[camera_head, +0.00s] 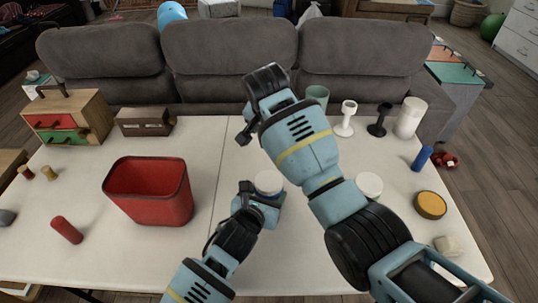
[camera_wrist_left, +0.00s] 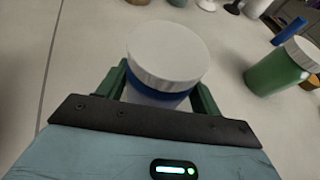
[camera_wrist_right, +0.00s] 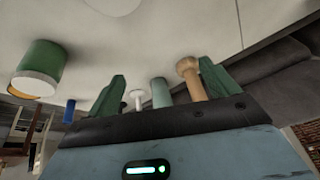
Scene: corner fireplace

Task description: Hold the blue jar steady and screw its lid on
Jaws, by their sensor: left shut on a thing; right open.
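The blue jar (camera_wrist_left: 165,95) stands between the fingers of my left gripper (camera_wrist_left: 160,92), which is shut on it. The white lid (camera_wrist_left: 166,52) sits on top of the jar; I cannot tell how tight it is. In the head view the lid (camera_head: 269,182) shows above my left gripper (camera_head: 262,194), and the jar's body is mostly hidden. My right gripper (camera_head: 252,106) is raised above the table, beyond the jar. In the right wrist view its fingers (camera_wrist_right: 160,88) are open with nothing held between them.
A green jar with a white lid (camera_wrist_left: 280,70) stands to the right. A red bin (camera_head: 150,190) stands left of my left gripper. Goblets (camera_head: 345,118), a green cup (camera_head: 317,97) and a white cylinder (camera_head: 410,117) stand at the back right. A sofa (camera_head: 230,60) borders the table (camera_head: 90,235).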

